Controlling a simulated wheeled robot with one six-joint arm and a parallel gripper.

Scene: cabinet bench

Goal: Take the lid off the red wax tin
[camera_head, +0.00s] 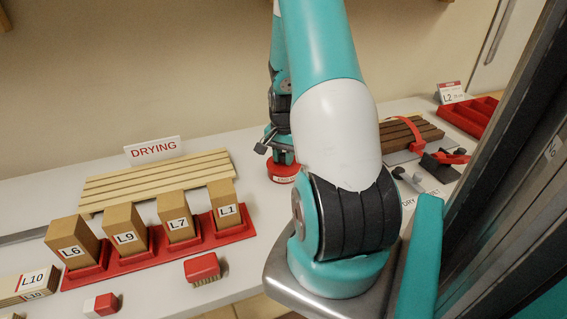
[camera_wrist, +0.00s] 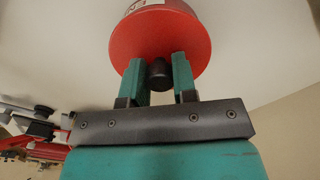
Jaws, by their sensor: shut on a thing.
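The red wax tin (camera_head: 283,177) stands on the white bench near the middle of the head view, below my gripper (camera_head: 277,155). In the wrist view the red lid (camera_wrist: 135,48) fills the top middle, with part of a white label at its upper edge. My gripper (camera_wrist: 158,75) is shut on the dark knob (camera_wrist: 158,72) of the lid, one teal finger on each side. Whether the lid touches the tin's body cannot be told.
A red rack (camera_head: 150,252) with wooden blocks L6, L9, L7 and L1 stands at left, before a slatted drying board (camera_head: 150,182). A red brush (camera_head: 203,268) lies in front. At right are clamped brown strips (camera_head: 408,135) and a red tray (camera_head: 470,115).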

